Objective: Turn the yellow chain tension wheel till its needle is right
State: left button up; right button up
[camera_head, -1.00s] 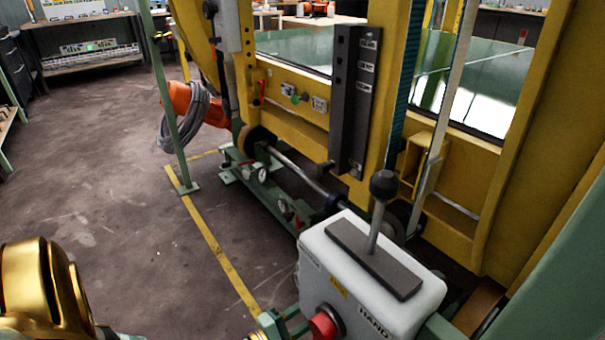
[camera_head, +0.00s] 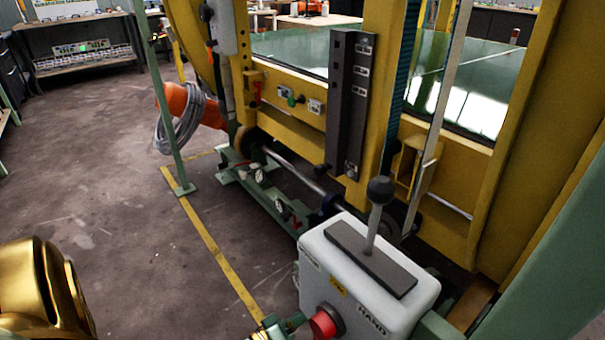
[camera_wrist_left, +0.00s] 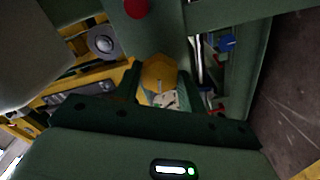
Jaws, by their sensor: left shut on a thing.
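The yellow wheel (camera_wrist_left: 158,74) shows in the left wrist view, in the middle, between the two dark green fingers of my left gripper (camera_wrist_left: 160,88). The gripper is shut on it. A small pale surface with fine marks (camera_wrist_left: 166,101) shows just below the wheel; I cannot read a needle there. In the head view I cannot make out the wheel or its needle. My right gripper is in neither view.
A grey control box (camera_head: 365,270) with an upright black-knobbed lever (camera_head: 380,190) and a red button (camera_head: 327,323) stands front right. The yellow machine frame (camera_head: 300,125) rises behind it. An orange part with coiled cable (camera_head: 180,120) stands left of it. Open floor (camera_head: 100,190) lies left.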

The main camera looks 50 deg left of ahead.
pick_arm(q)
jog(key=m, duration=2.4)
jog(key=shift+s+a+f+m+b, duration=0.1)
jog(key=shift+a+f+m+b, duration=0.1)
jog(key=shift+m+b, duration=0.2)
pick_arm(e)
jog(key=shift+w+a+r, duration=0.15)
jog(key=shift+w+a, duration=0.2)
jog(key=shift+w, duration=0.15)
pick_arm(q)
jog(key=o, duration=1)
jog(key=shift+c, duration=0.2)
jog(key=shift+r, duration=0.1)
